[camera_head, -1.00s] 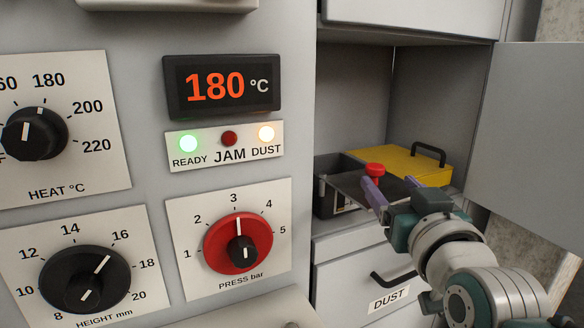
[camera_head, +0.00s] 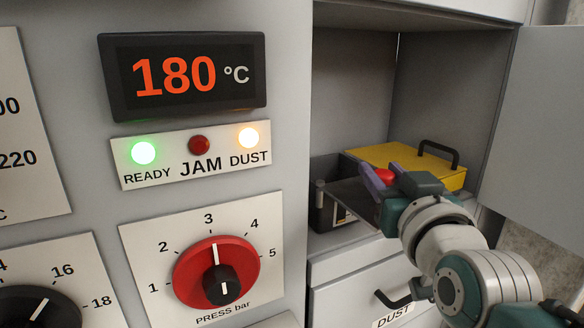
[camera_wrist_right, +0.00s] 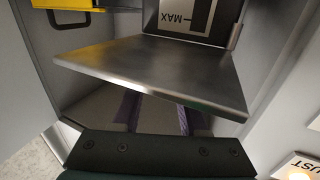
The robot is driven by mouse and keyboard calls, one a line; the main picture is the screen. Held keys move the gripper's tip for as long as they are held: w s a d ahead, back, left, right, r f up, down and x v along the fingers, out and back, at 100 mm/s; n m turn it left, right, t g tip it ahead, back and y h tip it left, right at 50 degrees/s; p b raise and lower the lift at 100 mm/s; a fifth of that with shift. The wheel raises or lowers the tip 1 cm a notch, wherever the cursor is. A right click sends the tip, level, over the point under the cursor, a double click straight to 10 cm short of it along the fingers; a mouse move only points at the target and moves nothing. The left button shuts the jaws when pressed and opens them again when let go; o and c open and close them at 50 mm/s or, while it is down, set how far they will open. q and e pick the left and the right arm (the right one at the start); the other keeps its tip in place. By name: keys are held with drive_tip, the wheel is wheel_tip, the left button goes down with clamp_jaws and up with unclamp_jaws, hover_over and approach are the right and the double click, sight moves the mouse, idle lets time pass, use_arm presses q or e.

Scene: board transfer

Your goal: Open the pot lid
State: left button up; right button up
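The lid shows as a dark metal plate (camera_head: 350,194) with a red knob (camera_head: 386,176), on a dark pot (camera_head: 322,212) in the cabinet opening. In the right wrist view the plate (camera_wrist_right: 155,70) is large, and the pot wall with a MAX label (camera_wrist_right: 190,17) shows beyond it. My right gripper (camera_head: 380,179) is at the red knob; its purple fingers (camera_wrist_right: 157,113) stand apart. The plate hides the fingertips and knob in the wrist view, so I cannot tell whether they press on it. My left gripper is not in view.
A yellow box (camera_head: 395,157) with a black handle stands behind the pot. A drawer marked DUST (camera_head: 340,290) is below. The open door (camera_head: 550,125) bounds the right side, and the control panel (camera_head: 75,150) the left.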

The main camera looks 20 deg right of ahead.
clamp_jaws()
idle(0.9)
